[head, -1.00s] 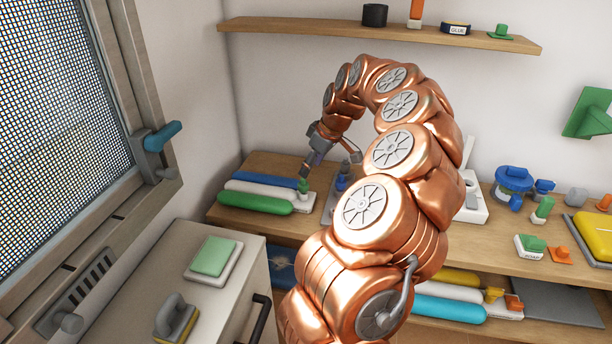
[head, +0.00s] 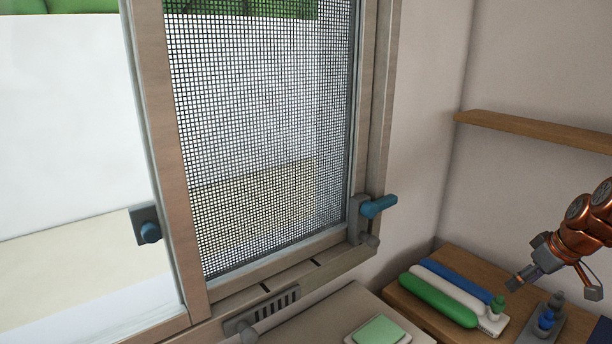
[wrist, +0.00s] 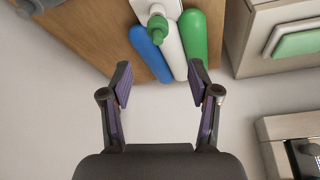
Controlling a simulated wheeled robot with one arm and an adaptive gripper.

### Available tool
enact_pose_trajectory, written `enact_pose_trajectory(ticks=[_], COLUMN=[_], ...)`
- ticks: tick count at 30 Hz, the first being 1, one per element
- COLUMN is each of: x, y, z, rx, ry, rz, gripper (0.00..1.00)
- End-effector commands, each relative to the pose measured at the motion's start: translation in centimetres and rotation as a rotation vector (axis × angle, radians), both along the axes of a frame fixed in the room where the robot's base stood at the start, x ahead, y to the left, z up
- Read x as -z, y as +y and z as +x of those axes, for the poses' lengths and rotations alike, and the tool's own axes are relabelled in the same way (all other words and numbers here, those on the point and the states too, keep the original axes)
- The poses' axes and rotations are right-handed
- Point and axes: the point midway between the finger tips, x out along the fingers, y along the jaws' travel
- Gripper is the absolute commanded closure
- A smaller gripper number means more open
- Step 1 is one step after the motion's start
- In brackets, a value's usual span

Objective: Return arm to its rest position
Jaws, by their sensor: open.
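My copper-coloured arm (head: 588,232) enters at the right edge of the head view. My gripper (head: 553,286) hangs from its end over the wooden table (head: 460,262). In the wrist view my gripper (wrist: 160,78) has its two dark fingers spread apart with nothing between them. Green, white and blue cylinders (head: 438,300) lie side by side near the gripper, on the table. In the wrist view the cylinders (wrist: 168,42) lie beyond the fingertips, apart from them. Most of my arm is outside the head view.
A wooden shelf (head: 530,126) juts from the wall above my arm. A cabinet (head: 340,310) with a green pad (head: 378,332) stands below the window.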

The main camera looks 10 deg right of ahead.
Motion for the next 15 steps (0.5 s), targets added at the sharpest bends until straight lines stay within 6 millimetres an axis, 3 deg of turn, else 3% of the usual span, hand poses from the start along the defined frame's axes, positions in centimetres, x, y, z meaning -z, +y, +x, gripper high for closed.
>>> enact_pose_trajectory(ticks=[5,10,15], x=[-2.4,-5.4,-7.3], y=[4.7,13.2,22.0], z=[1.7,2.8,1.5], rx=[-0.053,-0.124,-0.176], ry=[0.003,0.033,0.097], rz=[0.010,0.031,0.043], gripper=[0.39,0.39,0.39])
